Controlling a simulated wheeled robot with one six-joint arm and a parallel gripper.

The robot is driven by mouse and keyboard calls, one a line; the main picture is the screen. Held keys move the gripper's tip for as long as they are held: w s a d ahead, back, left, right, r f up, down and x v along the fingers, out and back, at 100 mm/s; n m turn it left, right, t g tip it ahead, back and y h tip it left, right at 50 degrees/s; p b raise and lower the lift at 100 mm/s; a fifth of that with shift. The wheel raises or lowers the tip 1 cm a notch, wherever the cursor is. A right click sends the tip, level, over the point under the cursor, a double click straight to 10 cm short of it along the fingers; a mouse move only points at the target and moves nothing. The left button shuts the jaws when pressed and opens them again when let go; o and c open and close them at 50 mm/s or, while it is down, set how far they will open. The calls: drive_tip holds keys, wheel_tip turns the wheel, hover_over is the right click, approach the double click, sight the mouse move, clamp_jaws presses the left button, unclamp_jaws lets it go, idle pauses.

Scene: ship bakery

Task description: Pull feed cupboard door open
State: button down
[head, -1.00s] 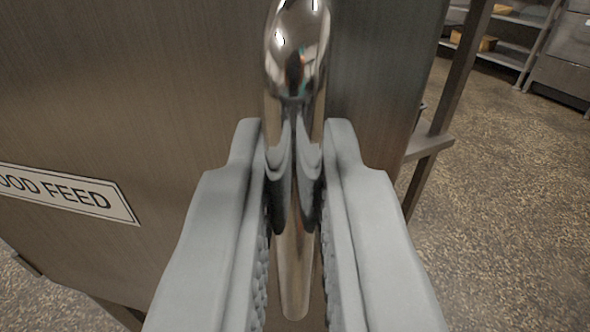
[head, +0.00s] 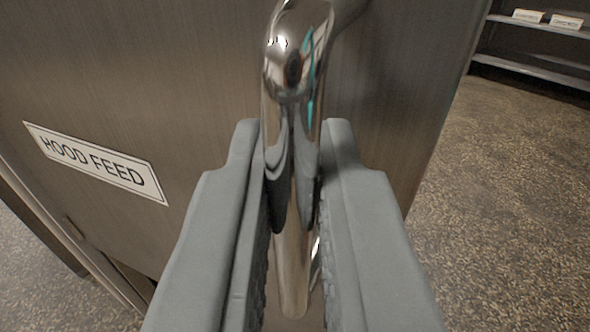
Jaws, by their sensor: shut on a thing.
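The feed cupboard door (head: 130,70) is a brown brushed-metal panel across the left and middle of the head view. A white label (head: 97,163) on it reads "HOOD FEED". A shiny chrome bar handle (head: 295,55) stands out from the door near its right edge. My gripper (head: 292,150) has its two grey fingers on either side of the handle bar and is shut on it. The lower part of the handle shows between the fingers. A dark gap (head: 130,280) shows at the lower left, below the door.
Speckled brown floor (head: 500,180) lies clear to the right of the door. A metal shelf (head: 540,62) with small labelled items stands at the upper right. More floor shows at the lower left.

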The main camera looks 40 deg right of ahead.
drive_tip(key=s+a, duration=0.3)
drive_tip(key=a, duration=0.9)
drive_tip(key=shift+s+a, duration=0.15)
drive_tip(key=shift+a, duration=0.15)
drive_tip(key=c, duration=1.6)
unclamp_jaws()
drive_tip(key=v, duration=1.7)
drive_tip(key=shift+a, duration=0.15)
